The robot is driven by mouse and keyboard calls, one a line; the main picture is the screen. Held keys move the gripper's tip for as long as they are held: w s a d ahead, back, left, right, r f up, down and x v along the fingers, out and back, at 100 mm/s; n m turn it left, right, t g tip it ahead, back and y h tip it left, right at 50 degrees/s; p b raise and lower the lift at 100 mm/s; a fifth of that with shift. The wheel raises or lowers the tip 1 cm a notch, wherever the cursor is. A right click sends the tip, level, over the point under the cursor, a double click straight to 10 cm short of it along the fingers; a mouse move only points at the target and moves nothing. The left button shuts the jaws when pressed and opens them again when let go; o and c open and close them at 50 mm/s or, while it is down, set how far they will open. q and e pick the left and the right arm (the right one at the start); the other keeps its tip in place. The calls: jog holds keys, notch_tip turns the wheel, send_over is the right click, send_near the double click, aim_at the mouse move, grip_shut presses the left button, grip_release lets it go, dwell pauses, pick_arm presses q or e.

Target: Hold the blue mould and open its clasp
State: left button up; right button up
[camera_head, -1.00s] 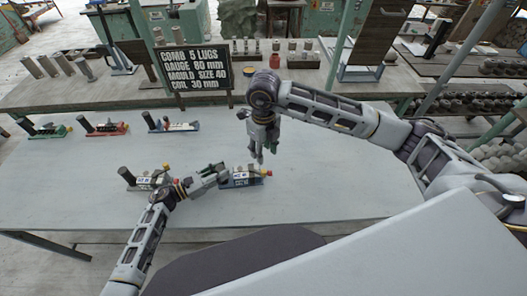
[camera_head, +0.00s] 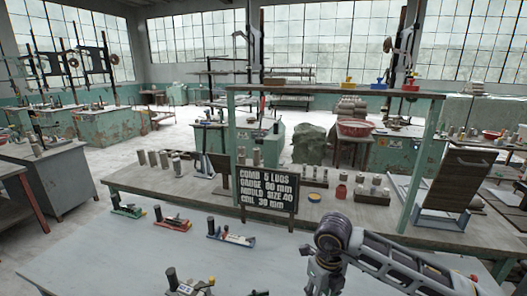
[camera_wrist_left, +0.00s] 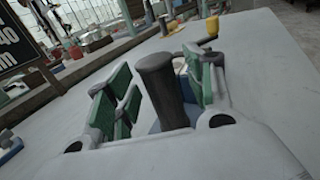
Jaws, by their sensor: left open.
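In the left wrist view, my left gripper (camera_wrist_left: 160,62) is open, its green pads on either side of a dark upright post (camera_wrist_left: 163,90). A blue body (camera_wrist_left: 154,127) shows at the post's foot, mostly hidden by the gripper; yellow parts (camera_wrist_left: 211,26) lie beyond. I cannot tell the clasp's state. In the head view only a dark top (camera_head: 259,293) shows at the bottom edge there. Another blue mould (camera_head: 236,239) lies in the back row. My right gripper (camera_head: 322,278) hangs over the table at the bottom, its fingertips cut off.
A green mould (camera_head: 128,211), a red mould (camera_head: 173,224) and a grey mould (camera_head: 190,288) are on the pale table (camera_head: 110,260). A black sign (camera_head: 269,191) with white text stands behind. A bench (camera_head: 150,185) with metal cylinders lies beyond.

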pick_arm(q)
jog(key=v, duration=1.1)
jog(key=shift+a, duration=0.2)
jog(key=shift+s+f, duration=0.1)
jog(key=shift+s, duration=0.1)
